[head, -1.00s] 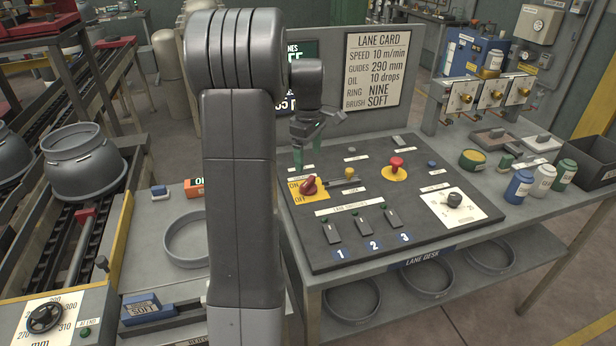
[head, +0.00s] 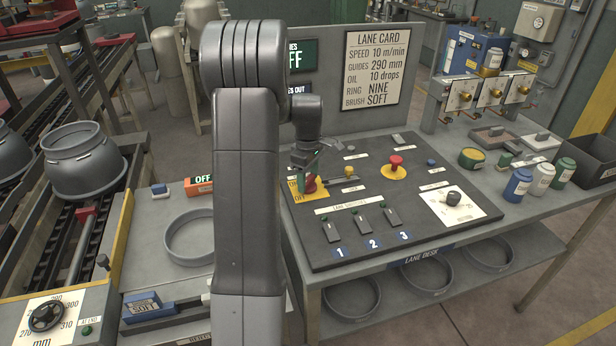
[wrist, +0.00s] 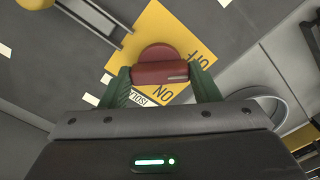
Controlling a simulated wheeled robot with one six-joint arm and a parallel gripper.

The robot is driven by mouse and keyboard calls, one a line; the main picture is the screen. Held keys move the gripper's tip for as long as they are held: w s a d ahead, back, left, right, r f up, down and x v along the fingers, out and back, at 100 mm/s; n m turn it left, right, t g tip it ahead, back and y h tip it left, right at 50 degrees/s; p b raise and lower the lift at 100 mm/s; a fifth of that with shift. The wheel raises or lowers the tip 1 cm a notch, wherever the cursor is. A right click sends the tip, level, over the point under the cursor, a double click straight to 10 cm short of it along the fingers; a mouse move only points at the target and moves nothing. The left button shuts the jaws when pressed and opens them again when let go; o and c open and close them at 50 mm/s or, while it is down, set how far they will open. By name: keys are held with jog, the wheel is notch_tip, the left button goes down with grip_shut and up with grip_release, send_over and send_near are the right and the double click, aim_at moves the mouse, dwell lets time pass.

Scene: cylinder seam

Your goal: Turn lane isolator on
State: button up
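The lane isolator is a red rotary handle (head: 313,184) on a yellow plate (head: 296,194) marked ON and OFF, at the left of the dark desk panel. In the wrist view the red handle (wrist: 160,72) lies crosswise between my green fingertips. A pale mark sits near its right end, on the side of the OFF letters. My gripper (head: 306,168) is down at the handle. The wrist view shows my gripper (wrist: 160,75) with its fingers at the handle's two ends, seemingly touching both. My arm hides part of the panel's left side.
A red mushroom button (head: 396,162), a small yellow-knobbed lever (head: 349,171), three numbered switches (head: 362,225) and a black dial (head: 453,198) share the panel. The lane card (head: 384,68) stands behind.

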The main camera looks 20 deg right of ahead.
jog(key=c, duration=0.3)
jog(key=shift+m, duration=0.3)
jog(key=m, duration=1.7)
jog(key=shift+m, duration=0.3)
dwell(0.3)
